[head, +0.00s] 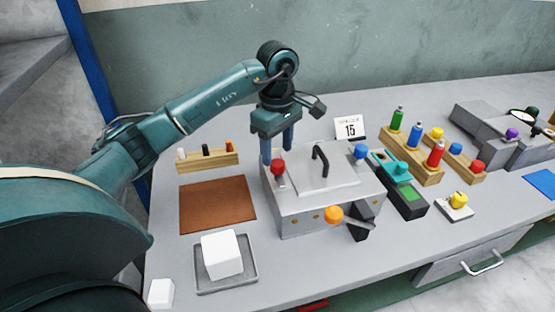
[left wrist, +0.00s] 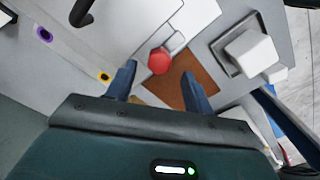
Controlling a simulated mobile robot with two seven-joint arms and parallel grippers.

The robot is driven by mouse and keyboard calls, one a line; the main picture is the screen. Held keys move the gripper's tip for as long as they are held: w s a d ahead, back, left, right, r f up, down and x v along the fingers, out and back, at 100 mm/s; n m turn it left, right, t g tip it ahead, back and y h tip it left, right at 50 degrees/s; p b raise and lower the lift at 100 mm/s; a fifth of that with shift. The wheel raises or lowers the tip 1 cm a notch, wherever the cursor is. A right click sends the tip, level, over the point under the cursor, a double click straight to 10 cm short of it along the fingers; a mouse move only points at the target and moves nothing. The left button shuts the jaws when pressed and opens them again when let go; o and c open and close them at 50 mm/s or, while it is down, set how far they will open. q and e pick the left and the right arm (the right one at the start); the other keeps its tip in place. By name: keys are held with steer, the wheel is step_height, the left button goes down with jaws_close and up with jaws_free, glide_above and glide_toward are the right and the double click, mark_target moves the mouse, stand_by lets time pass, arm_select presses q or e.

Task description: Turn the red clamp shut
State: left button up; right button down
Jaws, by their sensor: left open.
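The red clamp (head: 278,168) is a red knob on the left side of the grey press's lid. The press (head: 318,185) is a metal box with a black handle on its lid. My left gripper (head: 277,150) is open, fingers pointing down, above and just behind the red clamp. In the left wrist view the red clamp (left wrist: 160,61) lies ahead of and between the open fingertips (left wrist: 156,78); contact does not show. A blue clamp (head: 361,153) sits on the lid's right side. My right gripper is not in view.
An orange knob (head: 334,214) with a lever is on the press's front. A brown mat (head: 217,204) and a tray (head: 227,287) with a white foam block (head: 221,253) lie left. A wooden rack (head: 208,161) stands behind the mat. Bottles (head: 436,154) stand right.

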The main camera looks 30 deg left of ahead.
mark_target(277, 162)
arm_select(q)
steer(key=shift+f, duration=1.95)
steer(key=shift+c, duration=0.3)
steer(key=c, duration=0.9)
